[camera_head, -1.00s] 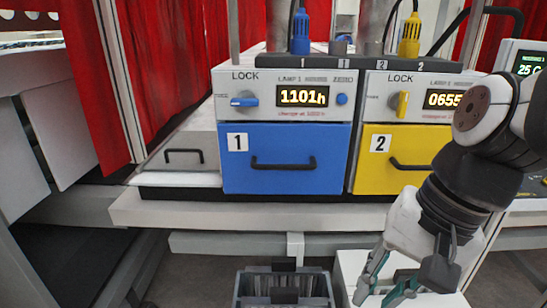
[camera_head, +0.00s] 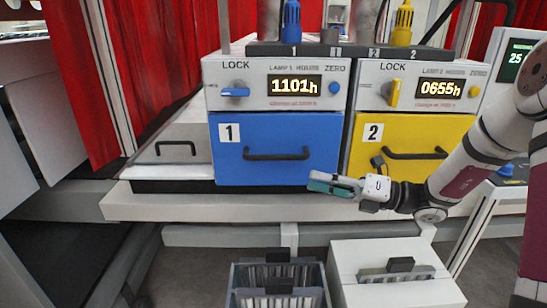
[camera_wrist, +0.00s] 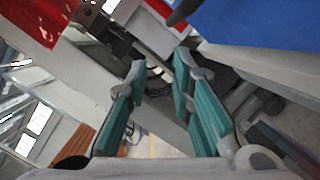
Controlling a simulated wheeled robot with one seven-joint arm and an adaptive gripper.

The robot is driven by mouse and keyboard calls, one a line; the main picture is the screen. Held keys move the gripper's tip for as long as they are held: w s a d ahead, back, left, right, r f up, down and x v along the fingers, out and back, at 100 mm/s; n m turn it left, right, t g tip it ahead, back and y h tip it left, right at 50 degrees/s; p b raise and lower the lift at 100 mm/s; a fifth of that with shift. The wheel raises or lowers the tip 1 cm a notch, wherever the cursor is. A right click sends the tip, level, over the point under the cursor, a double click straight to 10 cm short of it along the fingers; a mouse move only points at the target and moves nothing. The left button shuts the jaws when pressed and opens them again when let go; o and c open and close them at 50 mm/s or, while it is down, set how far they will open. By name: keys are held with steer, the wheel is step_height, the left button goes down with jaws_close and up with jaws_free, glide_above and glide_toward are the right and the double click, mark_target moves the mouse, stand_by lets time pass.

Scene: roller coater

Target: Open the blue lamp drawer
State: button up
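The blue lamp drawer (camera_head: 275,165) is marked 1 and its front sits flush under the panel, shut. Its dark horizontal handle (camera_head: 277,155) is in the middle of the front. A blue lock knob (camera_head: 235,90) above it points sideways. My gripper (camera_head: 318,182) is in front of the drawer's lower right corner, below and right of the handle, touching nothing that I can see. In the wrist view its two teal fingers (camera_wrist: 163,108) are apart with nothing between them. A blue surface (camera_wrist: 265,22) fills the upper right of that view; the handle is not clear there.
The yellow drawer (camera_head: 410,140) marked 2 is just right, with its knob (camera_head: 394,92) upright. A white ledge (camera_head: 200,205) runs below both drawers. A dark bin (camera_head: 240,290) and a white box (camera_head: 395,290) stand below. The space before the blue handle is clear.

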mark_target(274, 157)
steer(key=w+a+m, duration=0.1)
steer(key=w+a, duration=0.1)
steer(key=a, duration=0.1)
steer(key=w+a+r+t, duration=0.1)
steer(key=w+a, duration=0.1)
steer(key=a, duration=0.2)
steer(key=w+a+r+m+t, duration=0.1)
steer(key=w+a, duration=0.2)
steer(key=shift+w+a+m+p, duration=0.1)
steer(key=shift+a+m+p, duration=0.1)
steer(key=shift+m+p, duration=0.15)
steer(key=shift+c, duration=0.2)
jaws_close()
